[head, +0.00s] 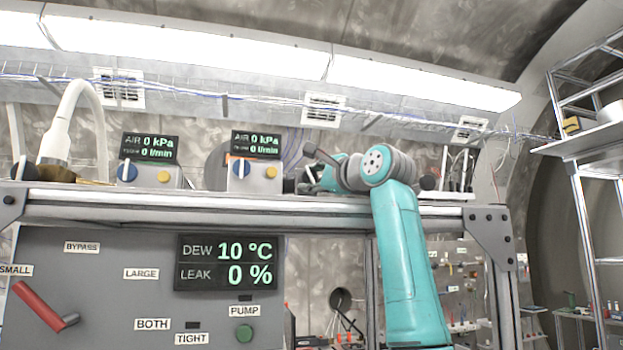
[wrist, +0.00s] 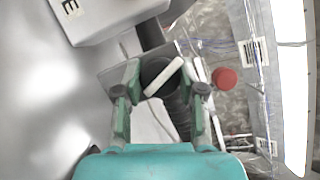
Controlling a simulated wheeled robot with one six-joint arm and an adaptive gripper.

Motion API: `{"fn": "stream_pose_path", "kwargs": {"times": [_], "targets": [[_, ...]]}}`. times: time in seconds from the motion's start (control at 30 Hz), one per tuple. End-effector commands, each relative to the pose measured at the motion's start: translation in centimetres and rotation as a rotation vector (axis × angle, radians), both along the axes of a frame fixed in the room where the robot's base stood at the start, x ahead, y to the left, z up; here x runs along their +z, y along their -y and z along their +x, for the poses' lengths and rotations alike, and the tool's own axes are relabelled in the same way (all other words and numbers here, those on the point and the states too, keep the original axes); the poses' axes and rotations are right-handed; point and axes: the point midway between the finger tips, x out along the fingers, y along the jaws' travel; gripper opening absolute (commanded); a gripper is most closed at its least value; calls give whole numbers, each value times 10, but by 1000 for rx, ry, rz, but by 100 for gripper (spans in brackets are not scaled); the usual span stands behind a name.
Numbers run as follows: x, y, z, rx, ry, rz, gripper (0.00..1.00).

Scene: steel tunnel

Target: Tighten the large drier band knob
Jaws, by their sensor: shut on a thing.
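In the wrist view my gripper (wrist: 161,82) has its two green fingers on either side of a dark round knob (wrist: 154,70) with a pale bar across it. The fingers are shut on this knob, and the bar lies slanted, its right end higher. A dark ribbed hose (wrist: 180,115) runs below the knob. In the head view my teal arm reaches over the top rail and my gripper (head: 318,176) is small and partly hidden behind the rail and my wrist. The knob cannot be made out there.
A panel (head: 100,265) carries a red lever (head: 38,307), a green pump button (head: 245,333) and a display (head: 229,262) reading DEW 10 °C, LEAK 0 %. Two gauge boxes (head: 150,177) stand left of my gripper. A red round part (wrist: 224,77) is right of the knob.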

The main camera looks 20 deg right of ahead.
Motion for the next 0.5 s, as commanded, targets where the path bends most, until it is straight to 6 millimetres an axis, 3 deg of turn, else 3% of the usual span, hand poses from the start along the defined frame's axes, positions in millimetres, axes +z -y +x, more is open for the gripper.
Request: {"fn": "stream_pose_path", "kwargs": {"times": [0.5], "targets": [[-2, 1, 1, -2, -3, 44, 5]]}}
